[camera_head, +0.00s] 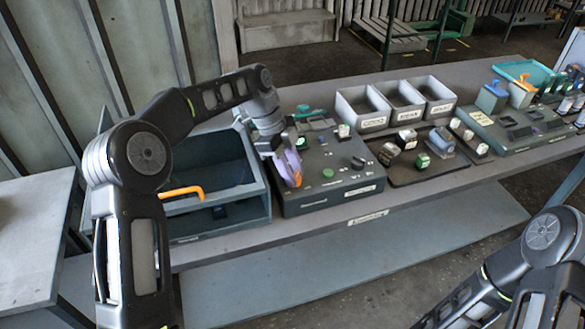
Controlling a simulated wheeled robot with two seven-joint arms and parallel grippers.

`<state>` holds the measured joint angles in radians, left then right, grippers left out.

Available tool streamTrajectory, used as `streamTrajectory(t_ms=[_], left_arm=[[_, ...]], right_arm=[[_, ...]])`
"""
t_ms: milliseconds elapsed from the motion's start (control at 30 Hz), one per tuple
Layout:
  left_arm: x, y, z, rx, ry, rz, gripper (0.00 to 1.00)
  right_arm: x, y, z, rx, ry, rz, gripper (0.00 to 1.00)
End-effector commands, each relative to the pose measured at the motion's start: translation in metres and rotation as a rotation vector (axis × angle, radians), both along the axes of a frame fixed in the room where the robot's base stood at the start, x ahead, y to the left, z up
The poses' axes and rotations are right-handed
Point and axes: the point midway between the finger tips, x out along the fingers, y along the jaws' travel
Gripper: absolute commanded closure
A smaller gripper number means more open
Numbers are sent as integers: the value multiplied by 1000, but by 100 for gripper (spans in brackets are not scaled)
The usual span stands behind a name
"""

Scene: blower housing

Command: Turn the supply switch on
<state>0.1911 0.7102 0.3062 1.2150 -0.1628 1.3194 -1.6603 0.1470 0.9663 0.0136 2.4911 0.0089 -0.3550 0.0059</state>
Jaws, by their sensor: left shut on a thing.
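The grey control box (335,192) stands on the bench at the centre, with small green and dark controls on its top. A green button (327,173) and a dark knob (358,162) show there. Labels are too small to read, so I cannot tell which control is the supply switch. My left gripper (290,168) points down over the left part of the box top, shut on a purple and orange part (287,165). The gripper hides that side of the box top, and I cannot tell whether the part touches it. My right gripper is out of view.
Three white bins (374,122) stand behind. A dark tray (400,178) with small parts and another grey fixture (512,146) lie to the right.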

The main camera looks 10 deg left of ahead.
Motion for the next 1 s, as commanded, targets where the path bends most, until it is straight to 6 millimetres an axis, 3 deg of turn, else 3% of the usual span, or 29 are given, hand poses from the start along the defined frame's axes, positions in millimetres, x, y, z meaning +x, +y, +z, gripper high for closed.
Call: streamTrajectory(t_ms=[533, 567, 800, 1000], left_arm=[[0, 0, 0, 2, -1, -35, 100], [1, 1, 0, 2, -1, -35, 68], [0, 0, 0, 1, 0, -35, 49], [0, 0, 0, 1, 0, -35, 49]], right_arm=[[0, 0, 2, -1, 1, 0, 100], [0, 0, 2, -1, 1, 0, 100], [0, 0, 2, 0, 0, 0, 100], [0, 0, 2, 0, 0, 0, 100]])
